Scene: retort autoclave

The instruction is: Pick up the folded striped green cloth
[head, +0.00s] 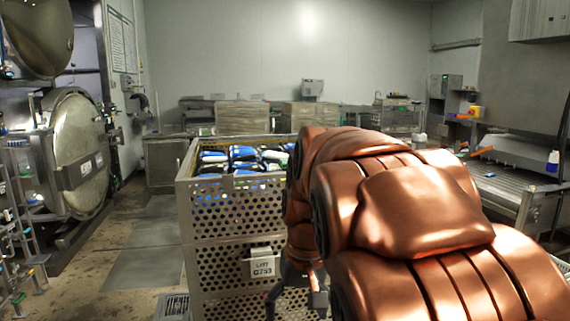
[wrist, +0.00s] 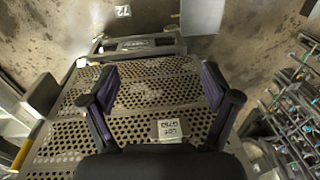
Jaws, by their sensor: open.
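I cannot make out the folded striped green cloth in either view. My copper-coloured arm fills the right middle of the head view and hides much behind it. My gripper (head: 294,299) hangs low in front of the perforated metal crate (head: 222,218). In the wrist view my gripper (wrist: 160,80) has its two dark fingers spread wide with nothing between them. Beyond the fingers are the perforated metal and a white lot tag (wrist: 170,129), which also shows in the head view (head: 262,266).
Blue and white packs (head: 243,153) fill the crate top. A round autoclave door (head: 80,155) stands open at left. A steel counter (head: 505,185) at right holds a blue and white bottle (head: 552,162). Floor (head: 150,235) between door and crate is clear.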

